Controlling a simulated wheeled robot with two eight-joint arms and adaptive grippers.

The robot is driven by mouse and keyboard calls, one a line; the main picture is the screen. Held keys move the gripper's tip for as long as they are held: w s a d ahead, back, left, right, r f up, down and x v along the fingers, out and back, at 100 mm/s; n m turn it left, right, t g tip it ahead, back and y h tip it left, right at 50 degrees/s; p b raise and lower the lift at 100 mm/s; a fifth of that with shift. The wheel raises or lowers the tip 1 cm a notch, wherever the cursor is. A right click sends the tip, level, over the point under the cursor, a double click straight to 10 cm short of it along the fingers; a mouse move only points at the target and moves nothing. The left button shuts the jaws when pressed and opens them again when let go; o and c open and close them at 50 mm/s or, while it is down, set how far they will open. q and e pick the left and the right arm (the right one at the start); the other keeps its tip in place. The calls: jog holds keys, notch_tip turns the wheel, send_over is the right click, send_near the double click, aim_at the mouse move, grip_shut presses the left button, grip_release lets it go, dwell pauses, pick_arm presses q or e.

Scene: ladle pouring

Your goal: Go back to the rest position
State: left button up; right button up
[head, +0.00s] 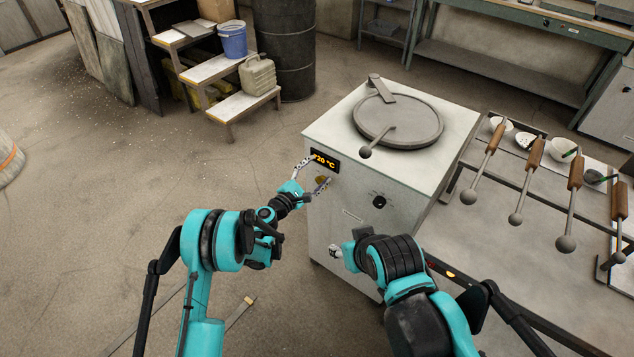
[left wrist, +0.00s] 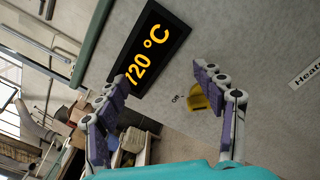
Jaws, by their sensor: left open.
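My left gripper (head: 312,177) is open in front of the upper left of the furnace's (head: 345,215) front panel. In the left wrist view its two fingers (left wrist: 160,95) stand apart, with the yellow switch (left wrist: 208,92) beyond them near the right finger. The display (left wrist: 150,52) reads 120 °C; it also shows in the head view (head: 325,162). No object is between the fingers. My right gripper (head: 336,250) is low by the furnace's front left, mostly hidden by its own arm, so its jaws cannot be made out.
The round furnace lid (head: 398,118) has a ball-ended handle. To the right, a table (head: 480,235) holds several wooden-handled ladles (head: 520,195) and white bowls (head: 563,148). A step shelf (head: 215,70) with a blue bucket (head: 232,40) stands behind.

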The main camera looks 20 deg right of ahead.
pick_arm(q)
jog(key=shift+r, duration=1.05)
jog(key=shift+r, duration=0.1)
jog(key=s+a+r+m+g+y, duration=0.1)
jog(key=s+a+r+m+y, duration=0.1)
jog(key=s+a+r+m, duration=0.4)
jog(key=s+a+r+m+g+y, duration=0.1)
jog(key=s+a+r+m+y, duration=0.2)
jog(key=a+r, duration=0.55)
jog(key=s+a+f+m+g+y, duration=0.1)
jog(key=s+a+m+y, duration=0.3)
jog(key=s+a, duration=0.7)
jog(key=s+a+f+m+y, duration=0.2)
jog(key=s+a+y, duration=0.3)
jog(key=s+a, duration=0.7)
jog(key=s+m, duration=0.1)
jog(key=s, duration=0.3)
jog(key=shift+s+a+f+m+g, duration=0.2)
jog(key=shift+s+a+m+g, duration=0.05)
jog(key=shift+s+m+g, duration=0.15)
